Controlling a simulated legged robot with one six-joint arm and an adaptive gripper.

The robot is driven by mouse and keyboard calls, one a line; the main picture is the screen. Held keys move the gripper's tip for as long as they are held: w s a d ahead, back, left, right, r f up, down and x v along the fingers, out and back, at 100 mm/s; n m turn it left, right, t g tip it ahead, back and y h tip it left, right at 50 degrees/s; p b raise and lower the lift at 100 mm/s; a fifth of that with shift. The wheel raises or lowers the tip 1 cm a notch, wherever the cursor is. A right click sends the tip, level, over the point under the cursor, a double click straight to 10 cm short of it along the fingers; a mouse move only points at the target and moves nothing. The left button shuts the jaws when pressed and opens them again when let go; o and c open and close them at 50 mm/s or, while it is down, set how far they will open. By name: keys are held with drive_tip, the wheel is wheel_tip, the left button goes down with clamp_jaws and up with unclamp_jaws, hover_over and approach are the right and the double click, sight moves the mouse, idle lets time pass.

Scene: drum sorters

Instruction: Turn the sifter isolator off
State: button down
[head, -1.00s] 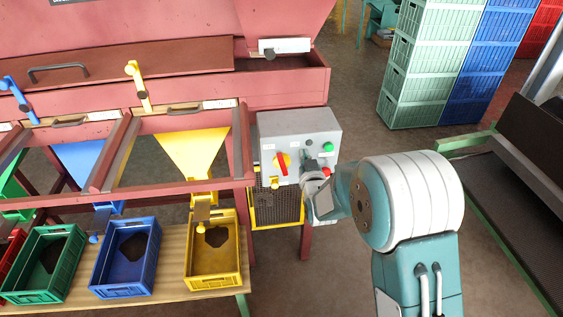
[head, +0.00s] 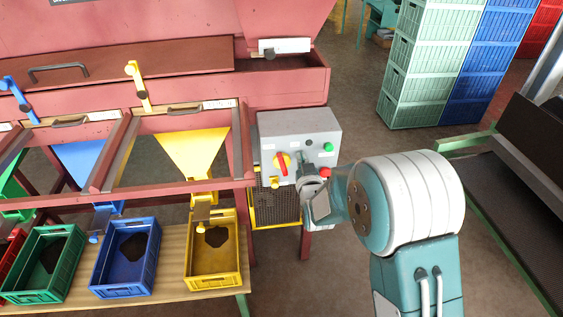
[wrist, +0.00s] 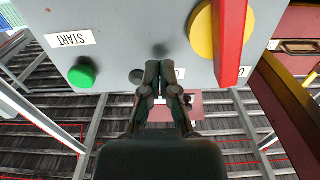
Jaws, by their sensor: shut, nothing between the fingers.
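The sifter isolator (head: 282,163) is a red handle on a round yellow plate, at the left of a grey control box's front. In the head view its handle stands nearly upright with a slight tilt. The wrist view, which shows the box upside down, has the red handle (wrist: 231,40) and yellow plate at the upper right. My gripper (head: 304,162) is in front of the box, just right of the isolator. In the wrist view my gripper (wrist: 161,66) has its fingertips together, empty and apart from the handle.
The grey box (head: 300,125) also carries a green START button (wrist: 82,75) and a red button (head: 325,172). A dark knob (head: 308,142) sits between isolator and green button. Yellow funnel (head: 193,150) and yellow crate (head: 213,285) stand left. Open floor lies behind the box.

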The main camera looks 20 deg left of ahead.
sight(284, 158)
drive_tip(key=shift+s+a, duration=0.45)
drive_tip(key=shift+a, duration=0.25)
drive_tip(key=shift+s+a, duration=0.45)
drive_tip(key=shift+a, duration=0.25)
drive_tip(key=shift+s+a+f, duration=0.15)
drive_tip(key=shift+s+a, duration=0.3)
drive_tip(key=shift+a, duration=0.1)
drive_tip(key=shift+v, duration=0.95)
drive_tip(key=shift+s+d+r, duration=0.2)
drive_tip(key=shift+s+d, duration=0.4)
drive_tip(key=shift+s+d+r, duration=0.25)
drive_tip(key=shift+s+d, duration=0.3)
drive_tip(key=shift+d, duration=0.05)
drive_tip(key=shift+s+d+r, duration=0.2)
drive_tip(key=shift+s+d, duration=0.4)
